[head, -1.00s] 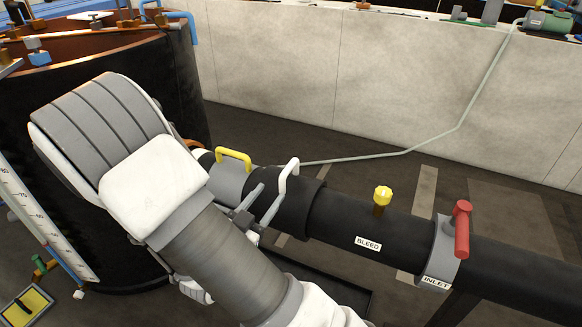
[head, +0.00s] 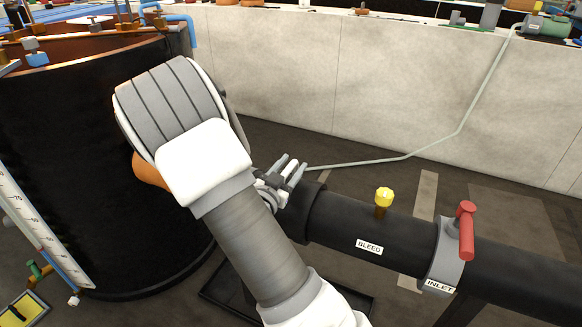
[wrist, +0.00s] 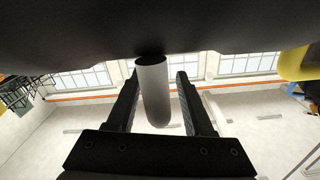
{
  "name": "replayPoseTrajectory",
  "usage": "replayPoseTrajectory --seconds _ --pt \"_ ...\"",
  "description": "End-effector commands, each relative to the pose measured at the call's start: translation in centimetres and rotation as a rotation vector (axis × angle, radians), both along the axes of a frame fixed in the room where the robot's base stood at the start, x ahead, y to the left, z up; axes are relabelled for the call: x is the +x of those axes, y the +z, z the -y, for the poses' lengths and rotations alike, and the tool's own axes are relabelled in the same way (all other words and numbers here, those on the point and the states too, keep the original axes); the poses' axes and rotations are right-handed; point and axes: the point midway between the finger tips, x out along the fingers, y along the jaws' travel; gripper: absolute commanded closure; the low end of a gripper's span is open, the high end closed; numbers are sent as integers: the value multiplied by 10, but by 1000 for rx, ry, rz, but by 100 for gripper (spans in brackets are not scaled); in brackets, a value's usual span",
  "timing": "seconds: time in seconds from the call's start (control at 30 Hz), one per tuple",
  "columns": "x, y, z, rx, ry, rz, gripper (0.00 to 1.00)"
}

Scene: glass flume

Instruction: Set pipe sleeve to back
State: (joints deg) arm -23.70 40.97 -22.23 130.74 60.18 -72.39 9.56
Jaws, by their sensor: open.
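The black pipe (head: 345,215) runs across the head view, with a wider black sleeve-like section (head: 300,210) partly behind my arm. My gripper (head: 290,170) is open at the far left part of this section, fingers pointing up and right. In the wrist view a pale round-ended handle (wrist: 153,95) juts from a dark surface (wrist: 150,25), between the two open fingers of my gripper (wrist: 157,78). Neither finger clearly touches it. I cannot tell for sure which part is the pipe sleeve. My arm hides the pipe's left end.
A yellow knob (head: 384,197) stands above the BLEED label, and a red handle (head: 465,230) sits on the grey INLET collar (head: 444,262). A large dark tank (head: 90,160) is at left. A pale wall (head: 400,90) stands behind. A yellow part (wrist: 294,64) shows at right in the wrist view.

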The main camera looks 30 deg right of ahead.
Motion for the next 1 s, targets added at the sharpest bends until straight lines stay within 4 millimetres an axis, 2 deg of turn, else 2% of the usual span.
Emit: replayPoseTrajectory --seconds 0.07,0.33,1.0 --pt "0 0 0 0 0 0 50" --pt "0 0 -1 0 1 0 98" --pt "1 0 -2 1 3 3 100"
